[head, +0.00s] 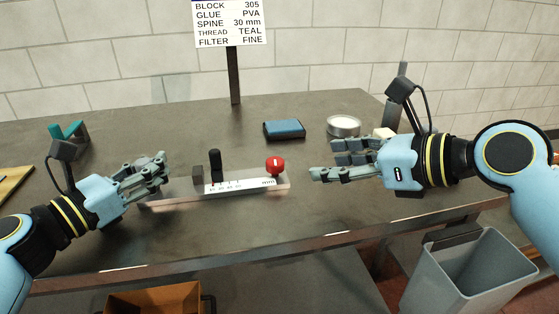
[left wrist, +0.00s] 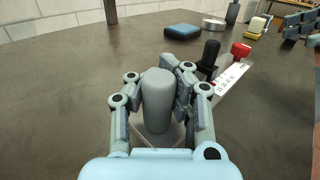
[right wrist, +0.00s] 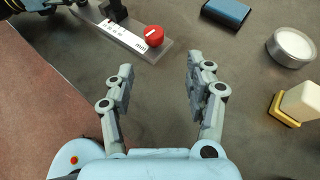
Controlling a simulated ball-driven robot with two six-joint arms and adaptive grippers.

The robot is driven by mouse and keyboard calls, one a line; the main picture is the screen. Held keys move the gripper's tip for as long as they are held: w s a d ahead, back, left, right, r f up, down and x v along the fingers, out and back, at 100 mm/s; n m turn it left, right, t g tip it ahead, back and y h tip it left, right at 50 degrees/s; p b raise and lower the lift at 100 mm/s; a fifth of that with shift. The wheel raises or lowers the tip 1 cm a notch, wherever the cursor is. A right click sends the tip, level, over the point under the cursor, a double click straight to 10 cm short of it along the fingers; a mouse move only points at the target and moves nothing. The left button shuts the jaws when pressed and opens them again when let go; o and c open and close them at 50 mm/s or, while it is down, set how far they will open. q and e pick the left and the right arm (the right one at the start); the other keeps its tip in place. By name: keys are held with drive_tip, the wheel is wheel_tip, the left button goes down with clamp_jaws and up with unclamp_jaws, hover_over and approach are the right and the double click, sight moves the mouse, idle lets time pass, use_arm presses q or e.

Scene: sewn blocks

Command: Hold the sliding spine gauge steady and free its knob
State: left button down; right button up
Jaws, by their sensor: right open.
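The spine gauge lies on the bench in the head view, with a white scale strip (head: 240,185), a black upright post (head: 215,164) and a red knob (head: 276,166) at its right end. The red knob also shows in the right wrist view (right wrist: 154,36). My left gripper (head: 160,172) is at the gauge's left end. In the left wrist view its fingers stand either side of a grey rounded handle (left wrist: 158,100); whether both touch it is unclear. My right gripper (head: 325,160) is open and empty, right of the red knob and apart from it.
A blue block (head: 284,129), a round tin (head: 343,126) and a yellow-and-white block (right wrist: 300,103) lie behind and right. A teal item (head: 68,131) stands at back left. A sign (head: 229,22) stands behind. A grey bin (head: 465,275) is below the front edge.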

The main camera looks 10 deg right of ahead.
sight(278, 162)
drive_tip(key=shift+s+a+r, duration=0.25)
drive_tip(key=shift+s, duration=0.15)
drive_tip(key=shift+w+a+t, duration=0.1)
drive_tip(key=shift+a+t, duration=0.05)
drive_tip(key=shift+t, duration=0.15)
drive_tip(key=x, duration=1.1)
drive_tip(key=shift+w+a, duration=0.15)
drive_tip(key=shift+a, duration=0.1)
